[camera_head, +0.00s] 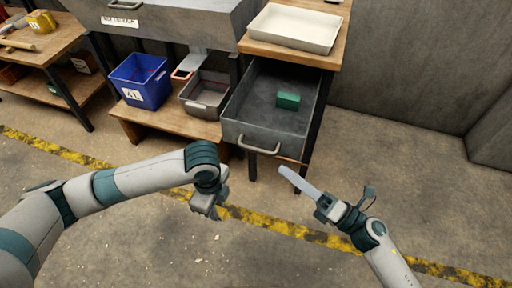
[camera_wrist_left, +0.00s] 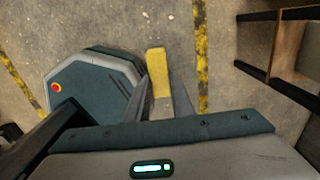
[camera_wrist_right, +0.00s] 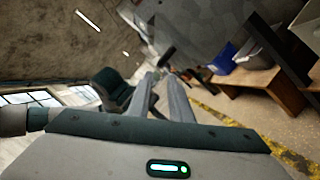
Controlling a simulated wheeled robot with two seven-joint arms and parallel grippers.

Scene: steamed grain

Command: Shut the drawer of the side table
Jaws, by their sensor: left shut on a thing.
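The side table's drawer (camera_head: 271,129) is pulled well out toward me. Its grey front has a bar handle (camera_head: 259,150). A green block (camera_head: 288,101) lies inside. My left gripper (camera_head: 207,209) hangs over the floor, in front and to the left of the drawer, apart from the handle. It is shut on a yellow block (camera_wrist_left: 157,68), seen in the left wrist view. My right gripper (camera_head: 300,184) is in front of the drawer's right side, pointing up-left toward it, apart from it. Whether its narrow fingers (camera_wrist_right: 160,82) are fully shut is unclear.
A white tray (camera_head: 296,27) stands on the side table's top (camera_head: 333,58). A blue bin (camera_head: 140,81) and a grey bin (camera_head: 206,94) stand on a low wooden shelf (camera_head: 165,121) left of the drawer. Floor to the right is clear.

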